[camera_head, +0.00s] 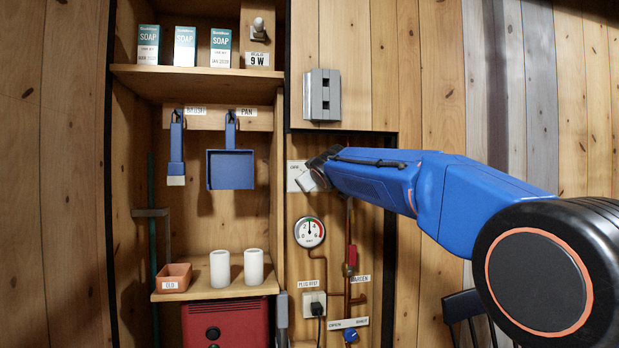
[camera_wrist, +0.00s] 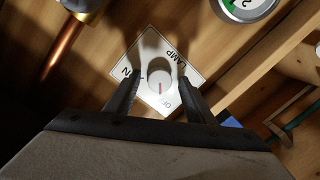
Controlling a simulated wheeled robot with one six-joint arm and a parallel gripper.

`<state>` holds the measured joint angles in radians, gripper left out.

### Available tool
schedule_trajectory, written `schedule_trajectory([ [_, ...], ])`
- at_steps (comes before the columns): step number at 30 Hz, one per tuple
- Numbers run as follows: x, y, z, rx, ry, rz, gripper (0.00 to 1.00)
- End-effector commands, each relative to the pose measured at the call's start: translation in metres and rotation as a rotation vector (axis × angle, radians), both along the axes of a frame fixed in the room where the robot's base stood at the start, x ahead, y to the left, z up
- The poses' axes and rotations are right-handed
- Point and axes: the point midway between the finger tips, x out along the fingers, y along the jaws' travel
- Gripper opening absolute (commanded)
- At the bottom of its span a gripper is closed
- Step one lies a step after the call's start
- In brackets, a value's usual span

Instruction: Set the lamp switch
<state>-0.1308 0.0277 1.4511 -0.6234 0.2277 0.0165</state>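The lamp switch is a white plate with a round knob (camera_wrist: 160,77), lettered LAMP, ON and OFF; its plate (camera_wrist: 145,47) looks turned in the wrist view. The knob's red mark points down in that picture, close to the OFF lettering. My gripper (camera_wrist: 160,80) is open, one dark finger on each side of the knob. A gap seems to show between each finger and the knob; whether either touches I cannot tell. In the head view the plate (camera_head: 293,177) is on the wall panel, its right part hidden by my gripper (camera_head: 314,172).
A pressure gauge (camera_head: 309,232) and copper pipes are below the switch. A grey block (camera_head: 321,95) sticks out above it. To the left is a shelf recess with a hanging blue dustpan (camera_head: 231,170), a brush (camera_head: 176,148) and white cups (camera_head: 253,267).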

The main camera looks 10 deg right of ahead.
Motion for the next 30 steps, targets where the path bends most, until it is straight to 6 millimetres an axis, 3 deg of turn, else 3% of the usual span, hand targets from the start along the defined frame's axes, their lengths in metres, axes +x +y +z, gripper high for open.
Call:
schedule_trajectory([
  [11, -0.011, 0.000, 0.003, 0.000, -0.003, 0.001, 0.49],
  [30, -0.116, 0.000, 0.012, 0.000, -0.002, 0.001, 0.49],
])
